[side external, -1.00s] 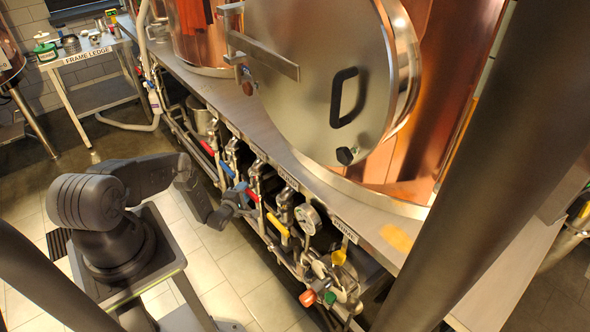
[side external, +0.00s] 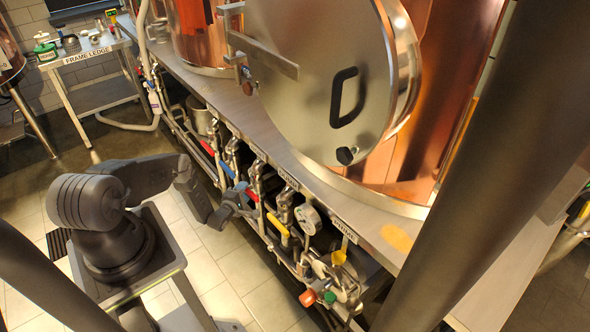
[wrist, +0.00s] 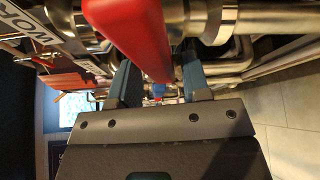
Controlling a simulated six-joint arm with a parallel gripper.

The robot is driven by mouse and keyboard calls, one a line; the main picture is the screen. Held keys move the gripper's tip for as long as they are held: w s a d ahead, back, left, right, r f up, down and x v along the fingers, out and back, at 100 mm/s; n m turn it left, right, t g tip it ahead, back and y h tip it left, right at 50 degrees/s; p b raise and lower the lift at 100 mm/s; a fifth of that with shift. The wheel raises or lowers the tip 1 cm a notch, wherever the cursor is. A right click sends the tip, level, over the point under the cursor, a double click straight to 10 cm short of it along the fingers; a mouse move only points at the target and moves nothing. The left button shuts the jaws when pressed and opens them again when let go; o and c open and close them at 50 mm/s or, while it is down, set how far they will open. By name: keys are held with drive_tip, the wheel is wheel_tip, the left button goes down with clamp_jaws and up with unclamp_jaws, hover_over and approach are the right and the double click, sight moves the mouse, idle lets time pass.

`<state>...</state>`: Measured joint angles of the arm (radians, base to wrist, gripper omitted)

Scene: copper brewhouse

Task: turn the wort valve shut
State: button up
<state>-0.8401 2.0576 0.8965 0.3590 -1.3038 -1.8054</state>
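The wort valve's red lever handle (wrist: 130,35) fills the top middle of the wrist view, close to the camera, with its end reaching down between my fingers. A partly cut-off label (wrist: 38,28) reading "WOR" is beside it. My gripper (wrist: 158,68) has its two blue-grey fingers apart, one on each side of the handle's end, with a gap visible at the right finger. In the side view my gripper (side external: 232,206) is at the pipe rack, right by a red handle (side external: 252,194). Contact between fingers and handle cannot be made out.
A blue handle (side external: 227,170) is just behind my gripper and a yellow handle (side external: 277,225) is in front. A pressure gauge (side external: 308,220) and more fittings follow along the rack. The steel deck (side external: 285,160) overhangs the valves. The tiled floor (side external: 240,265) before the rack is open.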

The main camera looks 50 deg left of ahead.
drive_tip(key=shift+s, duration=0.1)
drive_tip(key=s, duration=0.6)
idle(0.3)
drive_tip(key=s+d+r, duration=0.2)
drive_tip(key=s+r, duration=0.2)
drive_tip(key=r, duration=0.3)
drive_tip(key=shift+s+d+r, duration=0.15)
drive_tip(key=shift+d+r, duration=0.05)
drive_tip(key=shift+r, duration=0.05)
idle(0.3)
drive_tip(key=shift+c, duration=0.2)
